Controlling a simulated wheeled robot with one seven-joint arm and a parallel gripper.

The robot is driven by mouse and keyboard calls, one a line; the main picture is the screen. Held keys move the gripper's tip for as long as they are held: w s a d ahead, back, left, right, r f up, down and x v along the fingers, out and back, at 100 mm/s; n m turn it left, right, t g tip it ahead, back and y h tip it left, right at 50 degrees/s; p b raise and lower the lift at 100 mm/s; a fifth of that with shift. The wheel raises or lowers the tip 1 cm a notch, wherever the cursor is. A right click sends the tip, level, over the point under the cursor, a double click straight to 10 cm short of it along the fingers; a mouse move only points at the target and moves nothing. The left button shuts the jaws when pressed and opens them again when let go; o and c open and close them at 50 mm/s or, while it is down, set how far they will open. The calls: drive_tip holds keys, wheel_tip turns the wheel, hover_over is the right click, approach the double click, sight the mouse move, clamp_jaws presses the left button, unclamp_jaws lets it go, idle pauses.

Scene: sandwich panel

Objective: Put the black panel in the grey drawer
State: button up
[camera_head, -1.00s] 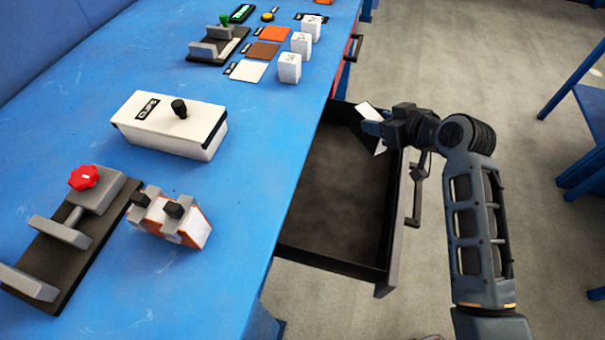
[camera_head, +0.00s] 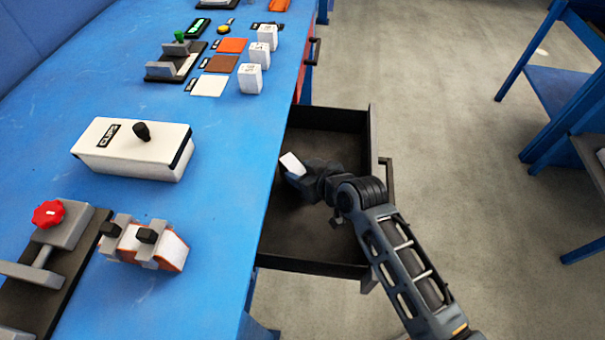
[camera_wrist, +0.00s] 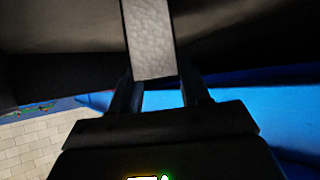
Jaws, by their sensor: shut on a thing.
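A small thin panel (camera_head: 291,163) shows a pale, whitish face in the head view. In the wrist view the panel (camera_wrist: 150,40) has a light grey, mottled face with a dark edge strip. My gripper (camera_head: 300,178) is shut on the panel's end, and the fingers (camera_wrist: 160,90) also show in the wrist view. The drawer (camera_head: 298,232), with dark walls and a dark grey floor, stands pulled out from the blue workbench. The gripper and tilted panel are over the drawer's opening. I cannot tell how high above its floor they are.
The blue workbench (camera_head: 215,225) holds a white box labelled CLIPS (camera_head: 105,152), a clamp fixture with a red knob (camera_head: 48,213), a white and orange clamped part (camera_head: 165,252) and several white blocks and coloured tiles. Another blue table (camera_head: 560,85) stands at right. Floor between is clear.

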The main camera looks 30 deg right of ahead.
drive_tip(key=shift+f, duration=0.5)
drive_tip(key=o, duration=1.2)
drive_tip(key=shift+f, duration=0.1)
drive_tip(key=v, duration=1.2)
drive_tip(key=shift+p, duration=0.3)
